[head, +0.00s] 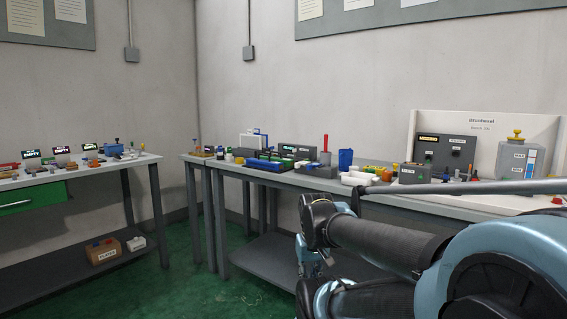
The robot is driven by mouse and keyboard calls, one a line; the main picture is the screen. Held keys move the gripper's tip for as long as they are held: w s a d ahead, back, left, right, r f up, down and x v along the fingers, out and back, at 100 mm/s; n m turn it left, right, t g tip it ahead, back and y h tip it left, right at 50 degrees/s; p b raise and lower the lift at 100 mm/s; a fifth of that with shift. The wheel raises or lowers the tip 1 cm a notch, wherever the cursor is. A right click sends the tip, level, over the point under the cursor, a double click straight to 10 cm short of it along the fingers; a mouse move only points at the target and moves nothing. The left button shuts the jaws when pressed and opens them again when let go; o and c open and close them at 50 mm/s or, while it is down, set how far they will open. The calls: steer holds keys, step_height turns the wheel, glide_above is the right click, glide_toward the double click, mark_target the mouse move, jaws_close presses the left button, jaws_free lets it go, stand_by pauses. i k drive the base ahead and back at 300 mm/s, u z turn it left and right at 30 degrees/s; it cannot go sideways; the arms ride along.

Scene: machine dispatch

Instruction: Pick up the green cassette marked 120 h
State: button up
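No cassette marked 120 h can be made out, as labels this small are not readable from here. Low green and blue items (274,160) lie among dark blocks on the far bench (240,172), and I cannot tell whether one is the cassette. My gripper (316,268) hangs low in front of the bench, below its top and well apart from the items on it. Its fingers are small and partly hidden by my arm, so I cannot tell whether it is open or shut.
A left bench (80,176) carries small signs and parts, with a cardboard box (104,252) on its lower shelf. A grey machine panel (445,152) and a grey tank (516,160) stand at right. Green floor (200,280) is clear between the benches.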

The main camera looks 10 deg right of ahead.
mark_target(287, 162)
steer(key=z, duration=0.2)
steer(key=i, duration=1.35)
steer(key=u, duration=0.65)
steer(key=i, duration=0.5)
steer(key=u, duration=0.4)
